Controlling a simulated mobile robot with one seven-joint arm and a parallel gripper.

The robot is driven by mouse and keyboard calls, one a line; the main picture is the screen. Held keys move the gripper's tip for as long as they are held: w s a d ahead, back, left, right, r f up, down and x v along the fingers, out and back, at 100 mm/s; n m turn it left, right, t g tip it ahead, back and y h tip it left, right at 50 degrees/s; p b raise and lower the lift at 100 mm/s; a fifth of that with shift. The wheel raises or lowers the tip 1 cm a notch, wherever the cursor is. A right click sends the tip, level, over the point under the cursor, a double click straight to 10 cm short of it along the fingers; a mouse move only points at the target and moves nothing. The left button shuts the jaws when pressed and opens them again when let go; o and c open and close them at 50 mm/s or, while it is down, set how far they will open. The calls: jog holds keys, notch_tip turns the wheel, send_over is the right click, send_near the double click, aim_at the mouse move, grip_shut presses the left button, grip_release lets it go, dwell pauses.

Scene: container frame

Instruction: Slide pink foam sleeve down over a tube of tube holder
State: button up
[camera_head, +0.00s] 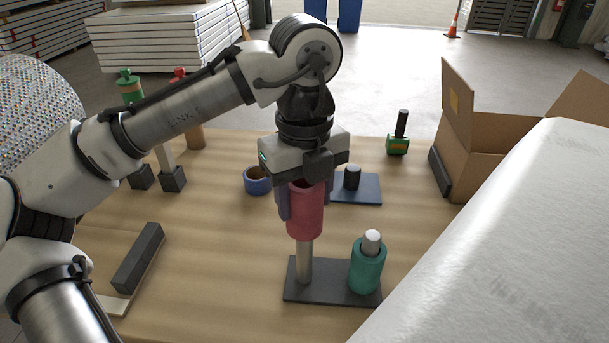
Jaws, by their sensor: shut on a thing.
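The tube holder (332,293) is a dark flat base with two upright grey tubes, near the front middle of the table. The pink foam sleeve (305,212) is upright in my gripper (304,203), which is shut on it from above. The sleeve's lower end is over the upper part of the left tube (305,262); the tube's lower part shows bare below it. The tube top is hidden, so I cannot tell how far it is inside the sleeve. A green foam sleeve (366,268) surrounds the right tube (372,240), low on the base.
A blue tape roll (257,181) and a blue plate with a black peg (358,188) stand behind the holder. An open cardboard box (480,150) and a white wrapped block (500,250) fill the right. A dark bar (138,257) lies left. Table between bar and holder is clear.

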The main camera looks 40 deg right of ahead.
aim_at(304, 248)
jog(key=shift+f+b, duration=2.85)
jog(key=shift+f, duration=3.15)
dwell(2.0)
